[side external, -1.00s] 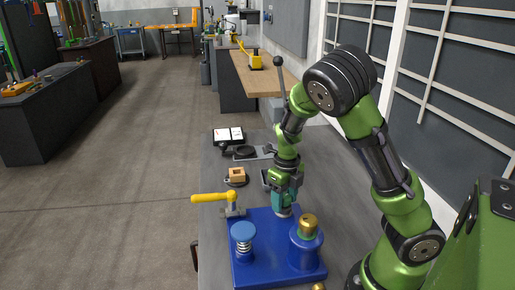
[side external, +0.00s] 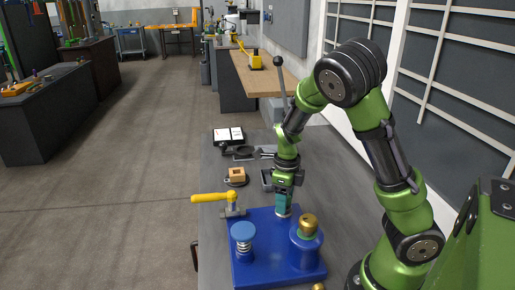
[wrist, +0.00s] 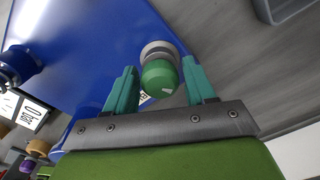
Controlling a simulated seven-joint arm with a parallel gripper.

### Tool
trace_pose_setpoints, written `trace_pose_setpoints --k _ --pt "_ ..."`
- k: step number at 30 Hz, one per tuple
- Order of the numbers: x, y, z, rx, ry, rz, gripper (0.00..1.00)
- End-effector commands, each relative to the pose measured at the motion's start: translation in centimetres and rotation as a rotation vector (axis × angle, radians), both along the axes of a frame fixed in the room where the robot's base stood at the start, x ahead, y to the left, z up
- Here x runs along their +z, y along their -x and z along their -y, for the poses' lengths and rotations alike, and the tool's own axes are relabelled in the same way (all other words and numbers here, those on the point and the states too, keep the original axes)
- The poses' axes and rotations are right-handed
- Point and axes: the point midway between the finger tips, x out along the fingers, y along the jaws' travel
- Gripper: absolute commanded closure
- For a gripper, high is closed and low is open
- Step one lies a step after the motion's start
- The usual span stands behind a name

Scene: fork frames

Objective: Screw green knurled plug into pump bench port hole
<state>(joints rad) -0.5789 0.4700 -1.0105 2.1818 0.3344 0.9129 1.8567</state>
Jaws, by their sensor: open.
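The green knurled plug (wrist: 160,78) sits at a pale grey round collar (wrist: 158,48) by the edge of the blue pump bench (wrist: 90,40). I cannot tell how deep it sits in the port hole. My gripper (wrist: 160,68) is open, with one teal finger on each side of the plug and gaps showing between. In the side external view my gripper (side external: 283,203) points down at the far edge of the blue bench (side external: 262,267). There the fingers hide the plug.
On the bench stand a brass-topped blue post (side external: 307,237) and a blue knob on a spring (side external: 242,237). A yellow-handled lever (side external: 212,198) is at its left corner. A grey tray edge (wrist: 285,8) shows top right.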

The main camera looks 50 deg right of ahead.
Motion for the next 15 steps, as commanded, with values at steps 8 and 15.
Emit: trace_pose_setpoints --k 8,15 --pt "0.00 -0.01 0.00 0.023 0.000 0.000 0.56" --pt "-0.02 0.00 -0.02 -0.014 0.000 -0.001 0.78"
